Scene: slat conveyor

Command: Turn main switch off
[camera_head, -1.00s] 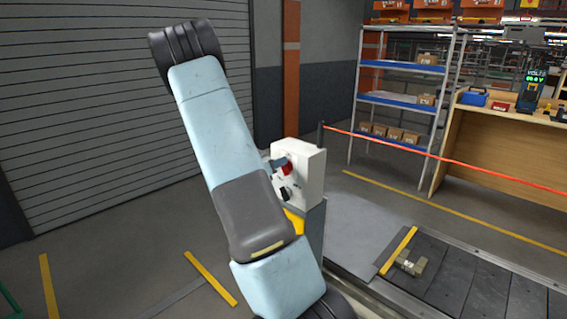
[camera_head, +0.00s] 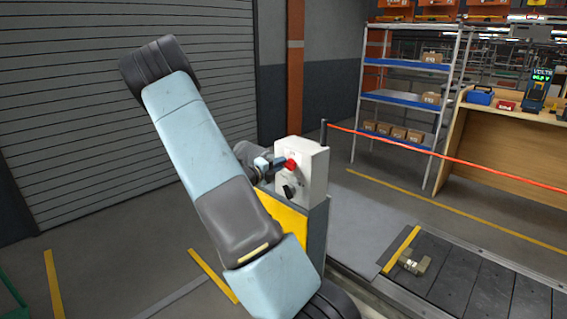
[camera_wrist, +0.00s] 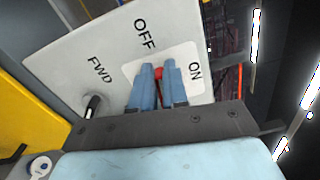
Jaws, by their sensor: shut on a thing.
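The main switch is a red handle (camera_head: 291,164) on the front of a white control box (camera_head: 315,175). In the wrist view the red handle (camera_wrist: 159,72) shows between the two blue fingers of my gripper (camera_wrist: 158,66), which are shut on it. The fingers cover most of the handle, so its exact setting is hard to read. The box face carries the labels OFF, ON and FWD; the fingers lie below OFF and beside ON. In the head view my gripper (camera_head: 279,163) reaches the switch from the left.
A black selector knob (camera_head: 290,191) sits below the red switch; it shows near FWD in the wrist view (camera_wrist: 93,104). The box stands on a yellow and grey post (camera_head: 284,216). A slat conveyor (camera_head: 460,285) bearing a small part (camera_head: 413,262) lies at right.

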